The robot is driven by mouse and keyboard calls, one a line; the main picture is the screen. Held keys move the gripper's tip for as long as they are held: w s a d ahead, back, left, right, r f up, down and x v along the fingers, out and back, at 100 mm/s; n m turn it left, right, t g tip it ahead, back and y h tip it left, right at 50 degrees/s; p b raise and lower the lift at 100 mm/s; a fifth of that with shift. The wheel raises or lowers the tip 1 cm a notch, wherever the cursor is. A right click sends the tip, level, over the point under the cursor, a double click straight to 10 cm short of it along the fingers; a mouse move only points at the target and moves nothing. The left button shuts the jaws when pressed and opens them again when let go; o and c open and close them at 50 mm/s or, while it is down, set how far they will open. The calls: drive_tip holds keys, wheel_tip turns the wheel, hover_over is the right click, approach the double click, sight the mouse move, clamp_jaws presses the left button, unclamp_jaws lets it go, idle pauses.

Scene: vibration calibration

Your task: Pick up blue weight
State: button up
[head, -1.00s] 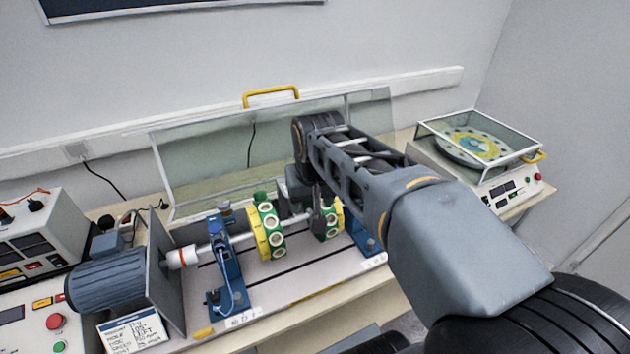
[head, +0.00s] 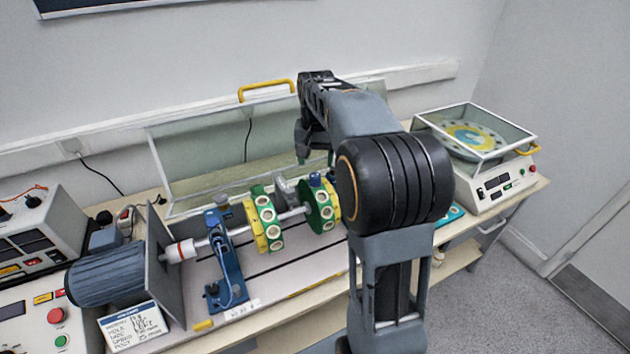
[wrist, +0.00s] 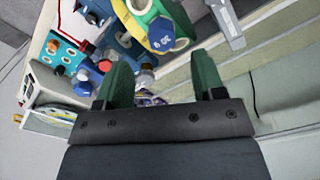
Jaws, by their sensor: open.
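A blue weight (wrist: 161,33) with a hexagonal head sits in the yellow and green rotor disc (wrist: 155,15) at the top of the wrist view. In the head view, a blue piece (head: 315,179) shows at the top of the right green and yellow disc (head: 322,205). My gripper (wrist: 163,72) is open, with two green fingers wide apart and nothing between them. The blue weight lies beyond the fingertips, apart from them. In the head view my gripper is largely hidden by my arm. More blue pieces (wrist: 82,82) show at the left by a teal tray (wrist: 66,52).
The left rotor disc (head: 264,222), blue bearing stand (head: 226,260) and motor (head: 107,275) share the shaft line. A raised clear guard (head: 200,165) stands behind. A covered balance unit (head: 490,185) is at right, with part of a teal tray (head: 455,213) nearer.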

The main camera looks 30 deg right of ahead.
sight(315, 176)
drive_tip(key=shift+a+f+p, duration=0.1)
drive_tip(key=shift+f+p, duration=0.35)
drive_tip(key=shift+f, duration=2.9)
drive_tip(key=shift+c, duration=0.3)
drive_tip(key=c, duration=0.9)
drive_tip(key=shift+c, duration=0.2)
drive_tip(key=shift+r, duration=0.15)
